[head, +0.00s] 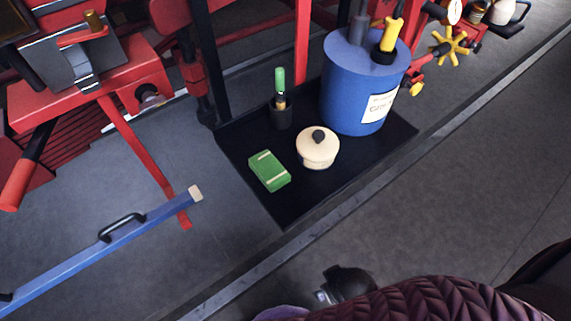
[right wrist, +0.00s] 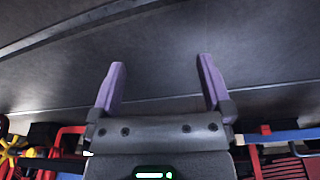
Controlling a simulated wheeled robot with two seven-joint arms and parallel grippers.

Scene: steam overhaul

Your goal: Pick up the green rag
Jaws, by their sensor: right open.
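The green rag (head: 269,171) looks like a folded green block with pale stripes. It lies flat on the black tray (head: 290,212), near the tray's front left edge, and nothing covers it. My right gripper (right wrist: 160,62) shows in the right wrist view with its two purple fingers spread apart and nothing between them. The rag does not show in that view. In the head view, a dark part of what may be my right arm is at the bottom edge, well below the tray. My left gripper is in neither view.
A cream lidded pot (head: 318,148) stands just right of the rag. A green-handled tool in a dark holder (head: 281,113) stands behind it. A large blue can (head: 352,90) fills the tray's back right. A blue bar (head: 100,250) and red machine parts are to the left.

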